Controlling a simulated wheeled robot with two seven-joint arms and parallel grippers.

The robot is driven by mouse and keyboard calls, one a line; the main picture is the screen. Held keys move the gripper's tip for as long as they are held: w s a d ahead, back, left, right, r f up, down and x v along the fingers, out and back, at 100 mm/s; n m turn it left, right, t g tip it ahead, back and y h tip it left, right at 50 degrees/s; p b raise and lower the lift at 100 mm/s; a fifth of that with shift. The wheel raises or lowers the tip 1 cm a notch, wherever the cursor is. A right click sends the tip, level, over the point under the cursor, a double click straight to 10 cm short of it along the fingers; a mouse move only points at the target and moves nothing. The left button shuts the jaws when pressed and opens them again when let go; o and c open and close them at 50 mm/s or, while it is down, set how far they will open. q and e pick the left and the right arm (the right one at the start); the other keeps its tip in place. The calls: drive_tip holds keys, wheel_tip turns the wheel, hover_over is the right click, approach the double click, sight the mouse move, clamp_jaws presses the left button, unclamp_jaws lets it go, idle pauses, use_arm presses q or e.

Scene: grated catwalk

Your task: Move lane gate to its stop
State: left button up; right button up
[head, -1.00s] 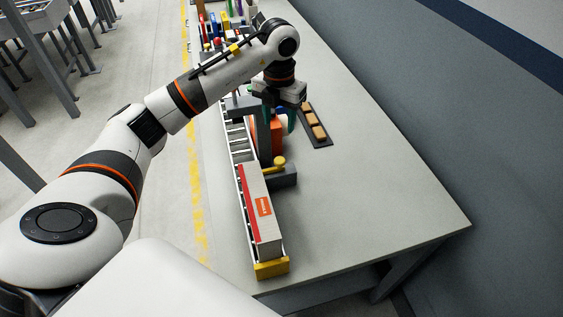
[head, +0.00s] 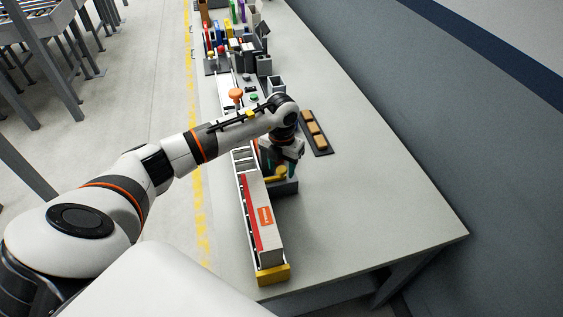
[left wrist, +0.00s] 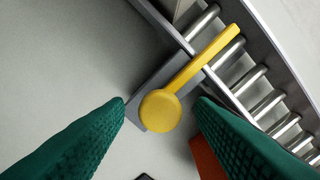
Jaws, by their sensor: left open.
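The lane gate is a yellow bar with a round knob (left wrist: 160,110). In the left wrist view the bar slants up right, from a grey block (left wrist: 151,87) across the edge of the roller lane (left wrist: 240,75). In the head view the yellow knob (head: 280,173) shows beside the lane, partly hidden by my left gripper (head: 280,163). That gripper is open and points down at the gate. In the left wrist view its green fingers (left wrist: 163,100) are on either side of the knob, with nothing gripped. My right gripper is out of view.
A long grey and red carton (head: 262,213) lies on the lane's near part, by a yellow end piece (head: 273,274). A dark tray (head: 316,133) with brown blocks lies to the right. An orange knob (head: 236,94) stands farther back. The table's right side (head: 375,205) is clear.

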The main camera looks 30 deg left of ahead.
sight(269, 178)
use_arm(q)
drive_tip(key=shift+f, duration=0.1)
drive_tip(key=c, duration=1)
drive_tip(key=shift+o, duration=0.2)
drive_tip(key=shift+s+a, duration=1.15)
drive_tip(key=shift+s, duration=0.1)
drive_tip(key=o, duration=0.8)
drive_tip(key=shift+o, duration=0.8)
drive_tip(key=shift+s+a, duration=0.1)
